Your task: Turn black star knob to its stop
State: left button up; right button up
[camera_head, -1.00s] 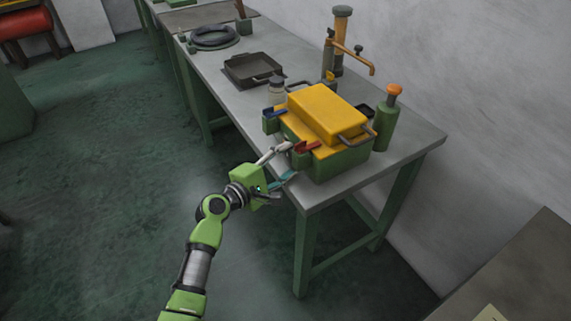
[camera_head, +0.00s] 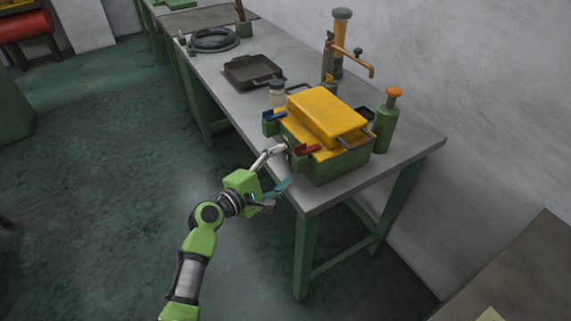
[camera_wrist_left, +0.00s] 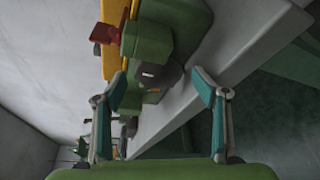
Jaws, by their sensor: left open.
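The dark star knob (camera_wrist_left: 158,74), with a small white mark, sits on the side of the green and yellow machine (camera_head: 333,162). It shows in the left wrist view between and just beyond my open fingers; its lobes are hard to make out. In the head view it is too small and covered to tell clearly. My left gripper (camera_head: 284,167) is open and empty at the machine's near left side. In the left wrist view, the fingertips of my left gripper (camera_wrist_left: 160,86) stand either side of the knob's line, apart from it. My right gripper is out of view.
A red lever (camera_head: 307,149) and a blue lever (camera_head: 274,113) stick out near the knob's side. A green bottle with an orange cap (camera_head: 387,118), a jar (camera_head: 277,94) and a black tray (camera_head: 252,70) share the grey bench (camera_head: 405,150). The floor left is free.

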pick_arm(q)
jog(key=v, duration=0.6)
